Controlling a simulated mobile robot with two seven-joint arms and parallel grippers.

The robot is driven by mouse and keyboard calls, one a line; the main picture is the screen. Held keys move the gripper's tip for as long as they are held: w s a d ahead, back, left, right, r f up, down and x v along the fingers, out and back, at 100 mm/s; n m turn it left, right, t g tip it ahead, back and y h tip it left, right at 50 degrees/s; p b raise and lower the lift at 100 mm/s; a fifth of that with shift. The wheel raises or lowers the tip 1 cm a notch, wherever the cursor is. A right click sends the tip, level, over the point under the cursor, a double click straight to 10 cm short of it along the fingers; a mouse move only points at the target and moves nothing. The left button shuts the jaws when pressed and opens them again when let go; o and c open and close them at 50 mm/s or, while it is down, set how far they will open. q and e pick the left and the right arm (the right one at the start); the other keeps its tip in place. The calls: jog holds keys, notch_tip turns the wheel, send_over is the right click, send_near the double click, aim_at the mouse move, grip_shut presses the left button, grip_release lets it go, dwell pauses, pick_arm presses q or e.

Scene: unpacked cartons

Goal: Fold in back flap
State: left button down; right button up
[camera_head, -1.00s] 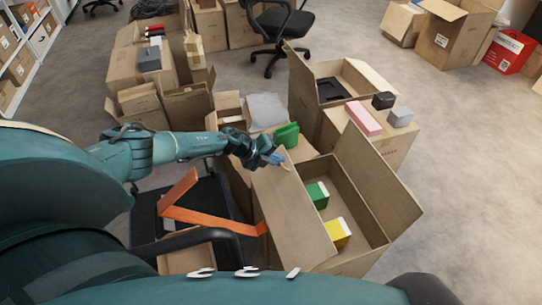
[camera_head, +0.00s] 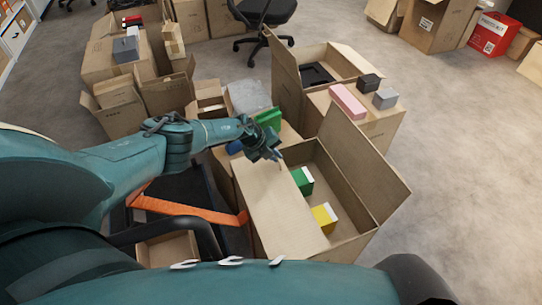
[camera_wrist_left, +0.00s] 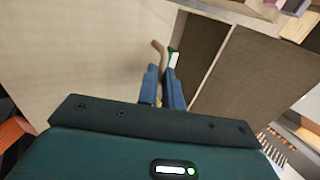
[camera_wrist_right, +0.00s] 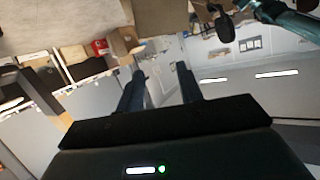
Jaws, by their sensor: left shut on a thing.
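The open carton (camera_head: 351,221) holds a green-and-white box (camera_head: 303,182) and a yellow-and-white box (camera_head: 324,217). One long flap (camera_head: 280,212) spreads flat on its left; the opposite flap (camera_head: 365,160) stands up. My left gripper (camera_head: 277,156) is at the carton's far end. In the left wrist view its blue fingers (camera_wrist_left: 167,78) are close together on a thin tan strip (camera_wrist_left: 158,48), which looks like the back flap seen edge-on; most of that flap is hidden. My right gripper (camera_wrist_right: 160,88) shows only in the right wrist view, fingers apart and empty.
A green item (camera_head: 268,118) lies just beyond my left gripper. An orange strap (camera_head: 190,208) lies left of the carton.

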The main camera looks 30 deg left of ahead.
pick_arm(q)
jog(key=shift+w+d+b, duration=0.5)
jog(key=shift+w+d, duration=0.2)
jog(key=shift+d, duration=0.1)
jog(key=shift+f, duration=0.1)
pick_arm(e)
jog(key=shift+s+d+r+t, duration=0.25)
jog(key=shift+t, duration=0.05)
pick_arm(q)
jog(key=c, duration=1.6)
grip_release()
jog(key=shift+d+f, duration=0.15)
jog(key=shift+f, duration=0.05)
pick_arm(e)
jog(key=shift+w, duration=0.15)
pick_arm(q)
jog(key=shift+o, duration=0.2)
jog(key=shift+s+a+f, duration=0.1)
jog(key=shift+a+f, duration=0.05)
jog(key=shift+a, duration=0.05)
pick_arm(e)
jog(key=shift+r, duration=0.1)
